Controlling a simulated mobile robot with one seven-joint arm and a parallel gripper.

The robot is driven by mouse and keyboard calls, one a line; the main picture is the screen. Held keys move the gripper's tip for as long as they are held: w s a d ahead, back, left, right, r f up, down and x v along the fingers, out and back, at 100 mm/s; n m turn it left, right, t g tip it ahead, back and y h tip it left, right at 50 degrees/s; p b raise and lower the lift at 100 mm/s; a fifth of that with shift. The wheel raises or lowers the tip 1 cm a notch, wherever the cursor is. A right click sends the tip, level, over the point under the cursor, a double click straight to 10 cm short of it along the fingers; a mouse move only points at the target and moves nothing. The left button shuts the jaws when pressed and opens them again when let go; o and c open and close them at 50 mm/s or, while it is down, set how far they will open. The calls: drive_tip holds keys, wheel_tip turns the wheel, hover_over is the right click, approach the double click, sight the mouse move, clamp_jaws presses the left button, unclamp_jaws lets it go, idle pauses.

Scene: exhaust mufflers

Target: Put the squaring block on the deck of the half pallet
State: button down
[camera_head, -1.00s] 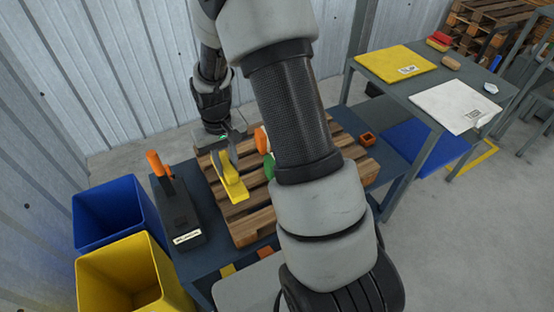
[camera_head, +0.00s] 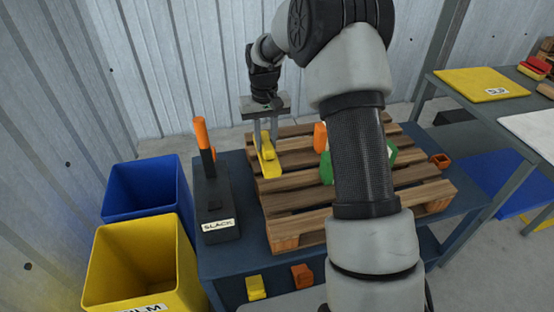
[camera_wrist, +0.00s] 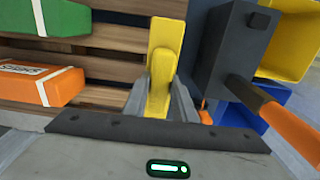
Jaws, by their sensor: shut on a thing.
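The yellow block (camera_head: 268,157), which I take to be the squaring block, is between the fingers of my gripper (camera_head: 266,138). My gripper is shut on it and points down over the back left part of the half pallet (camera_head: 315,200). In the wrist view the yellow block (camera_wrist: 163,70) is long and stepped, and it stands out beyond the fingertips (camera_wrist: 162,100). It is over the pallet's left edge boards. I cannot tell whether its underside touches the deck. The pallet's wooden slats (camera_wrist: 112,40) show beside it.
A dark tool with an orange handle (camera_head: 212,195) stands left of the pallet. Orange (camera_head: 320,137) and green (camera_head: 327,168) pieces lie on the deck, partly behind my arm. A small orange block (camera_head: 440,160) is at the right. Blue (camera_head: 145,188) and yellow (camera_head: 135,260) bins stand left.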

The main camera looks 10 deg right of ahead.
wheel_tip(320, 180, down, 7)
drive_tip(key=shift+b, duration=0.65)
drive_tip(key=shift+f, duration=0.15)
drive_tip(key=c, duration=1.5)
unclamp_jaws()
drive_tip(key=shift+o, duration=0.2)
